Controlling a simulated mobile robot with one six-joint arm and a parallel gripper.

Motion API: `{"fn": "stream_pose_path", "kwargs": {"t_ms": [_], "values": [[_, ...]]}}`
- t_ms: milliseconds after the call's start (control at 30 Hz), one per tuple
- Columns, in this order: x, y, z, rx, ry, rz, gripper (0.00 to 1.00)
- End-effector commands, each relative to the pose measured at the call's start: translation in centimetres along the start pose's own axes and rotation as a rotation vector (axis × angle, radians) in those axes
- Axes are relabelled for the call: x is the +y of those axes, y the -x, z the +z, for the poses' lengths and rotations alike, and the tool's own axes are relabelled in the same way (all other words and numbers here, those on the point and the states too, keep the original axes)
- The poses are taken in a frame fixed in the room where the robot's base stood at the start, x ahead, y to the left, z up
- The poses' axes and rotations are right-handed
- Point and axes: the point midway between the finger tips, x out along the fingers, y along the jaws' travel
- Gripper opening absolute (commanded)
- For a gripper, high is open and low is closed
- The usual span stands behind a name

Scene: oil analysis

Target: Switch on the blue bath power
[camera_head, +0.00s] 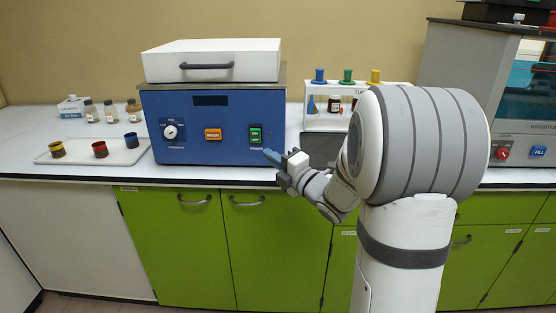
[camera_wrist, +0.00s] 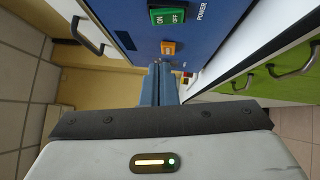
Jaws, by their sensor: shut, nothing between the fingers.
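The blue bath (camera_head: 215,145) stands on the counter with a white lid (camera_head: 212,60) on top. Its green power switch (camera_head: 255,135) is at the right of the front panel. In the wrist view the green switch (camera_wrist: 168,16) shows ON and OFF marks beside the word POWER. The display window (camera_head: 210,100) is dark. My gripper (camera_head: 271,156) is shut and empty, just in front of the panel and low to the right of the switch. In the wrist view its blue fingers (camera_wrist: 159,70) lie together; I cannot tell whether they touch the panel.
An orange button (camera_head: 212,134) and a white knob (camera_head: 170,132) sit left of the switch. A tray (camera_head: 120,152) with small cups and several bottles stand on the left. A white rack (camera_head: 325,120) and a grey machine (camera_head: 450,60) stand on the right.

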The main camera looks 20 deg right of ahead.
Motion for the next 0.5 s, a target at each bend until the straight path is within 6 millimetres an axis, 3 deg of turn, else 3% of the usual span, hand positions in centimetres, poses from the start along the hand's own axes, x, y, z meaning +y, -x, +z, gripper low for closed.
{"fn": "stream_pose_path", "kwargs": {"t_ms": [233,500], "values": [[0.0,-5.5,-0.1,0.004,0.000,0.000,0.00],[0.0,-7.7,2.4,0.000,0.000,-0.001,0.00]]}}
